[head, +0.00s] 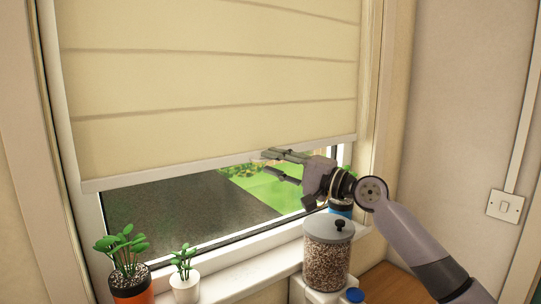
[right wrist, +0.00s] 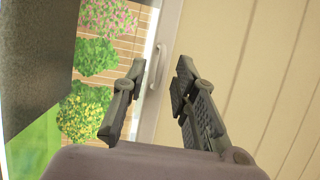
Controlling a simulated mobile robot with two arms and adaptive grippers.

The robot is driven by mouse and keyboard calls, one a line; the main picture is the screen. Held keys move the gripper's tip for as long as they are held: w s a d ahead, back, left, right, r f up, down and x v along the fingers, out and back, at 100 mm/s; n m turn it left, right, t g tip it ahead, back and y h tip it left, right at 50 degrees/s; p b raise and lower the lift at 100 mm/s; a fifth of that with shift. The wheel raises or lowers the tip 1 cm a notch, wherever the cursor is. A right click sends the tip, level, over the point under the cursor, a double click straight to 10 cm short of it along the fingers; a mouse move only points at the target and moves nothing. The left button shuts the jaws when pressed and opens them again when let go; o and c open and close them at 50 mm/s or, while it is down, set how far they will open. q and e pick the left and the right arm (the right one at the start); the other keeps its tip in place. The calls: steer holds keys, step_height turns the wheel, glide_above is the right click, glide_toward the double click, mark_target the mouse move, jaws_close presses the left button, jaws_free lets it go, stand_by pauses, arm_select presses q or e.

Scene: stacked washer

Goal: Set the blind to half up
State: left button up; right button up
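The cream blind (head: 210,85) hangs over the upper part of the window, with a strip of glass bare below it. Its pale bottom rail (head: 150,176) slopes slightly up to the right. In the right wrist view, a small pale handle (right wrist: 155,66) is on the rail (right wrist: 166,50), seen between the fingertips; I cannot tell whether it lies inside the grip. My right gripper (head: 266,161) is at the rail's right half, fingers apart, pointing left. It is open and empty in the right wrist view (right wrist: 160,68). My left gripper is not in view.
A light switch (head: 505,206) is on the right wall.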

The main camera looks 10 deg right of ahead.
steer(key=shift+w+a, duration=0.5)
steer(key=shift+c, duration=0.3)
jaws_close()
stand_by(0.4)
